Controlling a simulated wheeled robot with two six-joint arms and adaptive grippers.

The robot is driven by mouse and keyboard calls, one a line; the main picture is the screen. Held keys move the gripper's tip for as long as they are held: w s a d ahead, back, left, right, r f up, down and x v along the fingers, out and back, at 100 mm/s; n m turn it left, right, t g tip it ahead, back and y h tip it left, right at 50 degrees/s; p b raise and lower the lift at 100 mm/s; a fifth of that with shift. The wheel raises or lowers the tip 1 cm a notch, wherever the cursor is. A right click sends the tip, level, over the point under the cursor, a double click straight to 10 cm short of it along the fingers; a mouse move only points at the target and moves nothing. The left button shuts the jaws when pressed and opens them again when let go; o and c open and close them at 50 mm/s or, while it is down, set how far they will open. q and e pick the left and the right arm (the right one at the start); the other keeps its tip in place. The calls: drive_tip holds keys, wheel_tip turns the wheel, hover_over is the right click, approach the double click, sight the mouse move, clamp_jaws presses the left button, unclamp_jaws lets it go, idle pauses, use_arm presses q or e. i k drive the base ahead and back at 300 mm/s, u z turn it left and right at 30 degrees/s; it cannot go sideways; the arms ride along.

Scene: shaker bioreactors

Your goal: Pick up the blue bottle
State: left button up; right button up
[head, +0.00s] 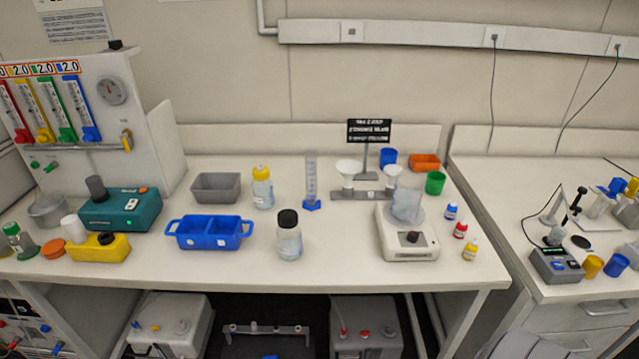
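A small bottle with a blue cap and label, the blue bottle (451,211), stands upright near the right side of the middle bench. A similar red bottle (460,229) and a yellow bottle (470,249) stand in a row in front of it, towards the bench's front right edge. The white scale (407,248) with a clear beaker (407,204) on it is just to the left of the blue bottle. Neither of my grippers shows in the head view.
A green cup (435,183) stands behind the blue bottle, with an orange tray (425,162) further back. A black-capped bottle (289,236) and a blue two-part tray (209,233) stand further left. A gap separates the right bench.

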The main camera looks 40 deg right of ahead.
sight(453, 209)
drive_tip(key=u, duration=1.5)
drive_tip(key=k, duration=1.45)
drive_tip(key=z, duration=1.6)
